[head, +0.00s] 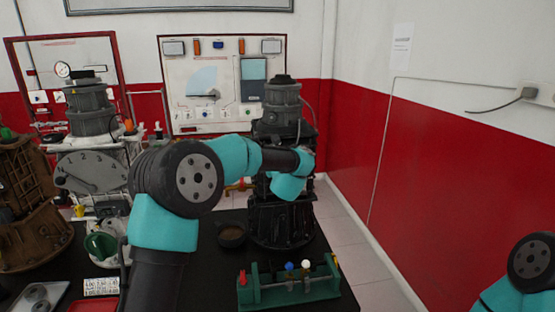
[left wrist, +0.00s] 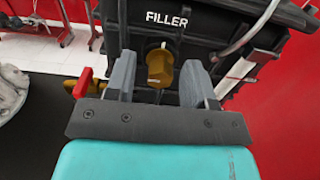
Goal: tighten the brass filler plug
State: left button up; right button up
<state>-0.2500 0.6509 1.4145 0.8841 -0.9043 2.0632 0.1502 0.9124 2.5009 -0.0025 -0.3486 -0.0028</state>
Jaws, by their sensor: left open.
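The brass filler plug (left wrist: 160,66) shows in the left wrist view, a hex-headed plug in the dark engine block, just below the white FILLER label (left wrist: 166,20). My left gripper (left wrist: 159,62) is open, with its two grey fingers on either side of the plug. A gap shows between each finger and the plug; I cannot tell how deep the fingers reach around it. In the head view the black engine (head: 284,218) stands on the dark table, and my left arm reaches across its front. The plug and left gripper are hidden there. My right gripper is out of view.
A red-handled brass valve (left wrist: 83,82) sits close to the left finger. A grey hose (left wrist: 250,35) runs at the right. In the head view a green tool rack (head: 288,288) and a dark bowl (head: 231,236) stand on the table before the engine.

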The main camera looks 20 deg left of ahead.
pick_arm(q)
jog(key=shift+w, duration=0.1)
jog(key=shift+c, duration=0.4)
grip_shut()
jog(key=shift+m, duration=0.4)
jog(key=m, duration=0.8)
jog(key=shift+f+m, duration=0.1)
jog(key=shift+m, duration=0.3)
jog(key=shift+d+m, duration=0.1)
jog(key=shift+m, duration=4.1)
